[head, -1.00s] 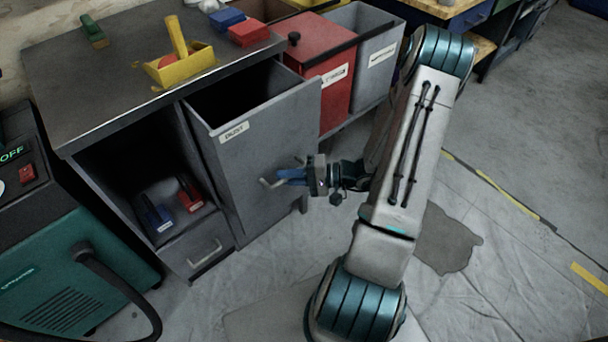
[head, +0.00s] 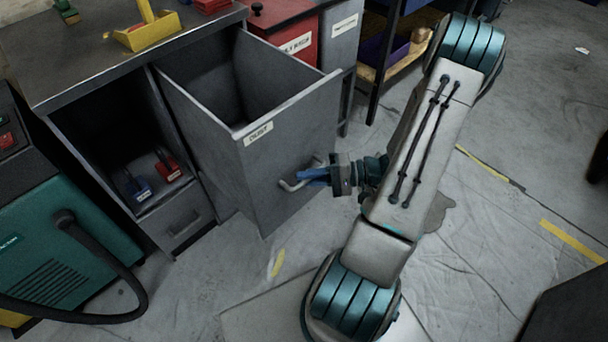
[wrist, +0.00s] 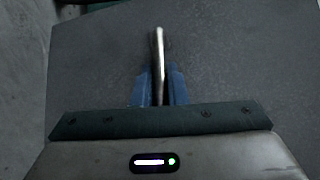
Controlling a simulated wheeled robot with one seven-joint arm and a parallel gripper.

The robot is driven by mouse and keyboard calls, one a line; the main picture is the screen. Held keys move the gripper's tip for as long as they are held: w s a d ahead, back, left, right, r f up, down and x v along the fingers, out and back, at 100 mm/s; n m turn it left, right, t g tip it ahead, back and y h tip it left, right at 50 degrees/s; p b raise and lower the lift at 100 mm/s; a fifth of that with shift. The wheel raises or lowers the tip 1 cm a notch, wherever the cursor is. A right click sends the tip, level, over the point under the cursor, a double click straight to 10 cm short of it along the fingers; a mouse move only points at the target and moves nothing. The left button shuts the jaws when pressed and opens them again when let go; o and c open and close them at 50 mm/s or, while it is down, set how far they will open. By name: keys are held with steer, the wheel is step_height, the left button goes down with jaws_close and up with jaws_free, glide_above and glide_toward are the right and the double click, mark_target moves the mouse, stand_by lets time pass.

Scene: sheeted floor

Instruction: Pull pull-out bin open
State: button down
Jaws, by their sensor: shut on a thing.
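The grey pull-out bin (head: 270,178) with a "DUST" label stands well out from the cabinet (head: 80,85), its open top showing an empty-looking dark inside. Its bar handle (head: 290,185) is on the front panel. My gripper (head: 308,177) is shut on this handle, with its blue fingers on either side of it. In the wrist view the handle (wrist: 159,62) runs between the two blue fingers (wrist: 159,90), and the grey bin front fills most of the view behind it.
A green machine (head: 60,240) with a black hose stands at left. A red bin (head: 285,38) and a grey bin (head: 338,45) stand behind. The floor at right is mostly clear.

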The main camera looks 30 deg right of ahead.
steer(key=c, duration=1.5)
jaws_free()
steer(key=shift+o, duration=0.2)
steer(key=p+v, duration=0.1)
steer(key=v, duration=1.3)
steer(key=shift+f, duration=0.1)
steer(key=a+r+n+g+h+p, duration=0.1)
steer(key=a+r+h+p, duration=0.4)
steer(key=r, duration=0.7)
steer(key=s+a+r+n+g+h+p, duration=0.1)
steer(key=a+r+n+h+p, duration=0.2)
steer(key=r, duration=1)
steer(key=a+r+n+g+h+p, duration=0.2)
steer(key=a+r+h+p, duration=0.4)
steer(key=a+r+p, duration=0.5)
steer(key=shift+s+a+r+h, duration=0.4)
steer(key=shift+a+r, duration=0.3)
steer(key=shift+a, duration=0.25)
